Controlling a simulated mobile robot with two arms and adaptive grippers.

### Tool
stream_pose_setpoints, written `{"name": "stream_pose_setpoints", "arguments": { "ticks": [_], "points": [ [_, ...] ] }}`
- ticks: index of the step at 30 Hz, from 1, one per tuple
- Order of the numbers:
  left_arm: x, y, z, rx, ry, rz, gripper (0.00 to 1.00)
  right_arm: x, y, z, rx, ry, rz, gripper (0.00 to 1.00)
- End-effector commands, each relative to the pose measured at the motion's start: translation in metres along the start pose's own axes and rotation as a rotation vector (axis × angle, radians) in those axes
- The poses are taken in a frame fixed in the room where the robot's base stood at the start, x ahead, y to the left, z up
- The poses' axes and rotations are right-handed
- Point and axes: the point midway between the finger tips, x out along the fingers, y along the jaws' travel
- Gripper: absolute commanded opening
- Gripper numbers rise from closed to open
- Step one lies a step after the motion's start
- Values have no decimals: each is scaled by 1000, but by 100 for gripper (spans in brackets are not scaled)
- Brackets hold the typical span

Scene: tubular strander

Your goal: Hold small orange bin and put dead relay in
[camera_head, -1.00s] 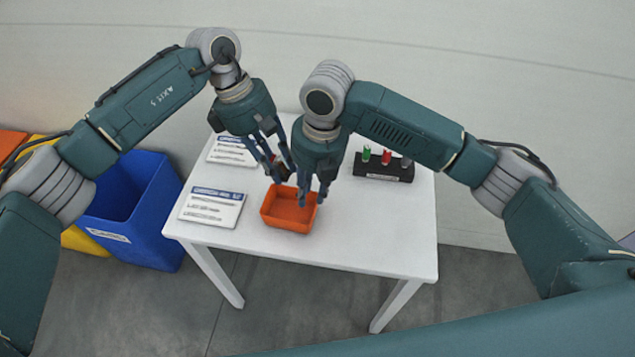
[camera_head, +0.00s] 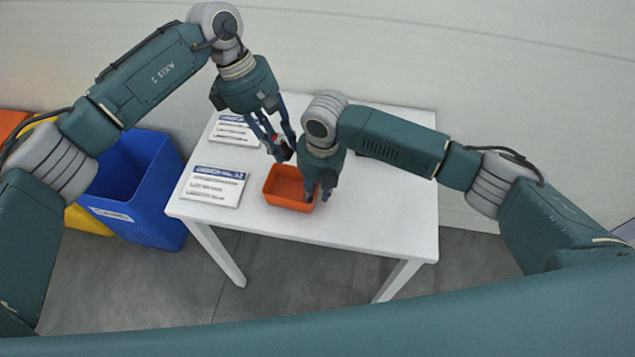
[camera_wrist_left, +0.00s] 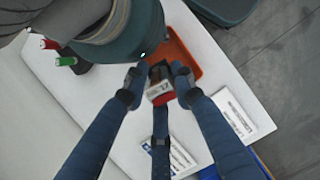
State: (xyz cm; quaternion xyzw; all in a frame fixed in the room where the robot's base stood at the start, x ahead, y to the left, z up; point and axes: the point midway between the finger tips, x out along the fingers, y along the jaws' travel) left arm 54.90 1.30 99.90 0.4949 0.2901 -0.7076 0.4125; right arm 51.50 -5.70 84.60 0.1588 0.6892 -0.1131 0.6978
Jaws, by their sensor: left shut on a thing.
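The small orange bin (camera_head: 283,203) stands on the white table. My right gripper (camera_head: 320,196) is at the bin's right wall, pointing down, with its fingers close to the rim. I cannot tell if they are shut on the wall. My left gripper (camera_head: 282,150) is shut on the relay (camera_head: 284,154), just beyond the bin's far side and above the table. In the left wrist view the relay (camera_wrist_left: 159,92) is a small dark block with a white label and red part, between the fingertips. The orange bin (camera_wrist_left: 182,57) shows behind it, partly hidden by my right gripper.
Two printed cards, one nearer (camera_head: 214,187) and one farther (camera_head: 234,130), lie on the table's left side. A dark holder with red and green pieces (camera_wrist_left: 67,60) is partly hidden by my right arm. A blue bin (camera_head: 135,220) stands left of the table. The table's front right is clear.

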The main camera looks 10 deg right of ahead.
Motion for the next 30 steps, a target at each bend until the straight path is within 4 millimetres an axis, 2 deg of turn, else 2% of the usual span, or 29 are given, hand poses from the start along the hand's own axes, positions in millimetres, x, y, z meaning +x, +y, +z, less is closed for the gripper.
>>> {"name": "stream_pose_setpoints", "arguments": {
  "ticks": [9,13,20,30],
  "points": [
    [0,0,1,1,-1,1,0,3,0,0,0,-1,0,24],
    [0,0,1,2,-1,0,0,2,0,0,0,-1,0,0],
    [1,0,1,1,-1,0,0,2,0,0,0,-1,1,0],
    [22,0,-7,1,-2,0,0,2,1,0,0,-1,2,0]
  ]
}}
